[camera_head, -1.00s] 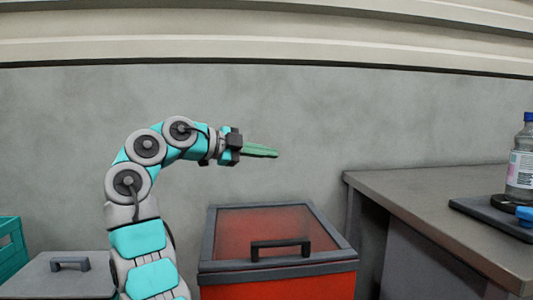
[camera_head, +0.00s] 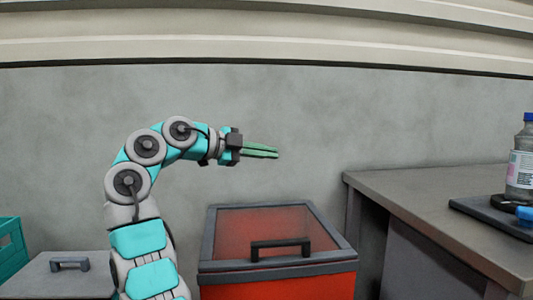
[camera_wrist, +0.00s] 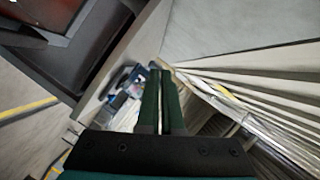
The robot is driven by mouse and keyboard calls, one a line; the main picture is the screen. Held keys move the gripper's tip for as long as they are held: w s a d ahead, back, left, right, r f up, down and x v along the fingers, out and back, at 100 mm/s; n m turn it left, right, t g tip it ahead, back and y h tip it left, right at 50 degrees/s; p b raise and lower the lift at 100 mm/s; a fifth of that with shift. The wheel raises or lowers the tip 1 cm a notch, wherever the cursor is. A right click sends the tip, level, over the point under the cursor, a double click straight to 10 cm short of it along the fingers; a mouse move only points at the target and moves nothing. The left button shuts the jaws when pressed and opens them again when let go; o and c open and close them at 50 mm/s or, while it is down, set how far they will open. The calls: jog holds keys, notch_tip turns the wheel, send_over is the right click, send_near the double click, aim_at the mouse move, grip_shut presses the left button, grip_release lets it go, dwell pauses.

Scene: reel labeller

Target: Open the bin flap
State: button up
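A red bin (camera_head: 278,287) stands low in the middle of the head view. Its flap (camera_head: 262,226), a reddish panel in a grey frame, lies shut on top and slopes toward me. A dark bar handle (camera_head: 281,244) sits near the flap's front edge. My gripper (camera_head: 278,152) is above and a little left of the handle, well clear of the bin, pointing right. Its two green fingers are slightly apart with nothing between them. The wrist view also shows the fingers (camera_wrist: 160,72) with a narrow gap.
A grey table (camera_head: 440,190) stands right of the bin, with a bottle (camera_head: 520,165) on a dark tray (camera_head: 480,215). A grey lidded box (camera_head: 50,280) and a teal crate (camera_head: 10,245) are at the left. The wall is behind. Air above the bin is clear.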

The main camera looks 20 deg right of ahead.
jog(key=o, duration=0.6)
jog(key=v, duration=0.8)
jog(key=shift+p, duration=0.45)
